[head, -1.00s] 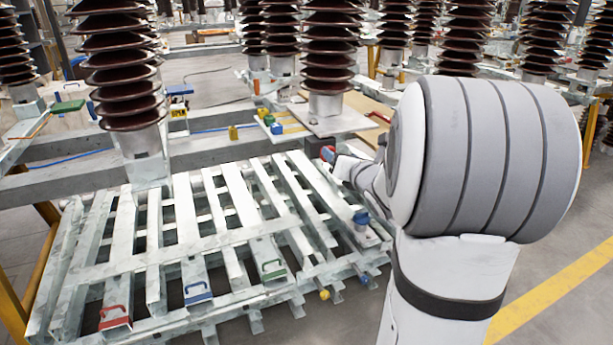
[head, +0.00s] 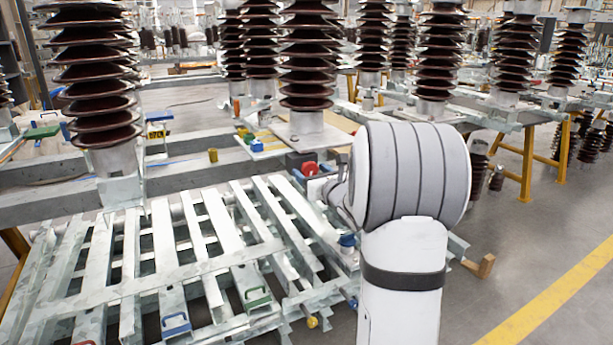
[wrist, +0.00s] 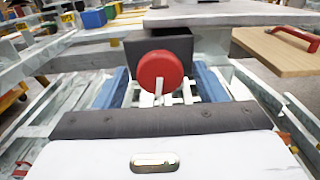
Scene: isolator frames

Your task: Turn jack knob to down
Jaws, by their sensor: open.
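The jack knob (wrist: 158,66) is a round red disc on the front of a dark box (wrist: 190,48), in the middle of the wrist view. A thin white bar shows at its lower edge and points down in that picture. In the head view the red knob (head: 309,169) sits beside the dark box at the far right end of the slatted frame. My gripper (wrist: 160,84) is open, its two blue fingers to the left and right of the knob. Contact with the knob cannot be told. In the head view my arm hides most of the gripper.
A slatted metal frame (head: 190,272) with coloured handles fills the lower left. Tall brown insulators (head: 308,60) stand behind it. A wooden board with a red handle (wrist: 293,38) lies right of the knob. Open floor with a yellow line (head: 545,305) is at the right.

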